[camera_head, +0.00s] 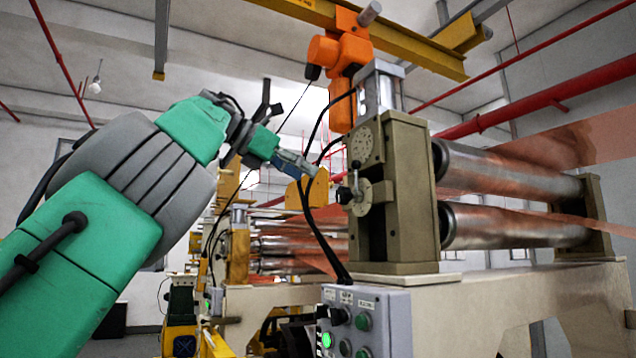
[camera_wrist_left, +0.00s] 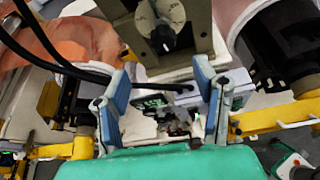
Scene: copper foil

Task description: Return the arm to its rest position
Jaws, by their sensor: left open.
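My left arm comes in from the left in the head view, green and grey, raised toward the machine. My left gripper (camera_head: 296,162) is up in front of the machine's beige roller stand (camera_head: 404,190), near its dial and knob. In the left wrist view the two blue-grey fingers of my left gripper (camera_wrist_left: 160,98) stand apart, with nothing held between them. The stand's dial (camera_wrist_left: 160,22) is ahead of the fingers in that view. Whether the fingertips touch the machine cannot be told. My right gripper is not in view.
A grey control box (camera_head: 366,320) with green buttons is below the stand. Metal rollers (camera_head: 510,172) carry copper foil at the right. An orange hoist (camera_head: 340,55) hangs above, and black cables (camera_head: 322,232) hang close to my gripper. Yellow bars (camera_wrist_left: 270,118) flank the wrist view.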

